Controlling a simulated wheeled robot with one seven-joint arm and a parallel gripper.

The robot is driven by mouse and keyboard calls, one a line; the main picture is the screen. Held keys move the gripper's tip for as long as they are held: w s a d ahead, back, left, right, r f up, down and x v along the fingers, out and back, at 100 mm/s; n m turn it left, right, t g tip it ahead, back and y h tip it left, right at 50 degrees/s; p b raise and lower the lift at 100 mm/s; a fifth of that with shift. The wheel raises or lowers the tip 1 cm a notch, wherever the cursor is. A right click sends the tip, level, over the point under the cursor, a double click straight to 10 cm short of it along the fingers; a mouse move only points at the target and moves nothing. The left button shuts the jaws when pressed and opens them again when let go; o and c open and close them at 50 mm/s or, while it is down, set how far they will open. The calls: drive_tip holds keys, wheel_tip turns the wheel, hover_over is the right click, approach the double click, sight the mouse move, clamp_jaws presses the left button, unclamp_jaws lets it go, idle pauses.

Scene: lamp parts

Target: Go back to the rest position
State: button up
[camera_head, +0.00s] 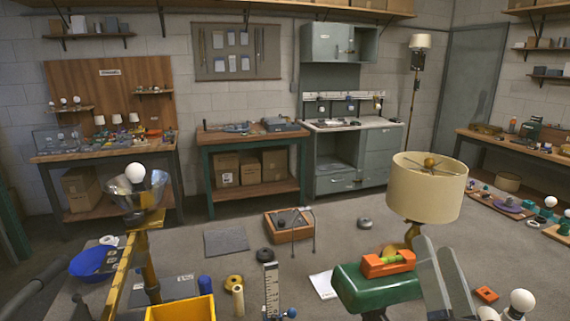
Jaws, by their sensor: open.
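I cannot make out my gripper or arm for sure in the head view. A lamp with a cream drum shade (428,188) stands on the right on a brass stem, and the green block hides its lower part. At the left, a clear bulb-like white globe (136,172) sits in a shiny metal bowl (122,195) on a brass-coloured stand (125,265). An orange piece (388,264) lies on top of a green block (365,292) in the front. Two grey slanted plates (457,285) stand right of it; what they belong to is unclear.
A yellow bin (180,309), blue bowl (92,262) and upright ruler (271,290) stand in front. A wooden box (289,230) and grey mat (226,241) lie farther back. Benches line the walls. White globes (521,300) are at the lower right.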

drive_tip(key=s+f+n+g, duration=0.4)
drive_tip(key=s+f, duration=0.8)
drive_tip(key=s, duration=0.4)
drive_tip(key=s+a+f+n+g, duration=0.1)
drive_tip(key=s+f+n+g, duration=0.2)
drive_tip(key=s+f, duration=1)
drive_tip(key=s+g, duration=0.2)
drive_tip(key=s, duration=0.2)
drive_tip(key=shift+a+n+y, duration=0.25)
drive_tip(key=shift+n+y, duration=0.15)
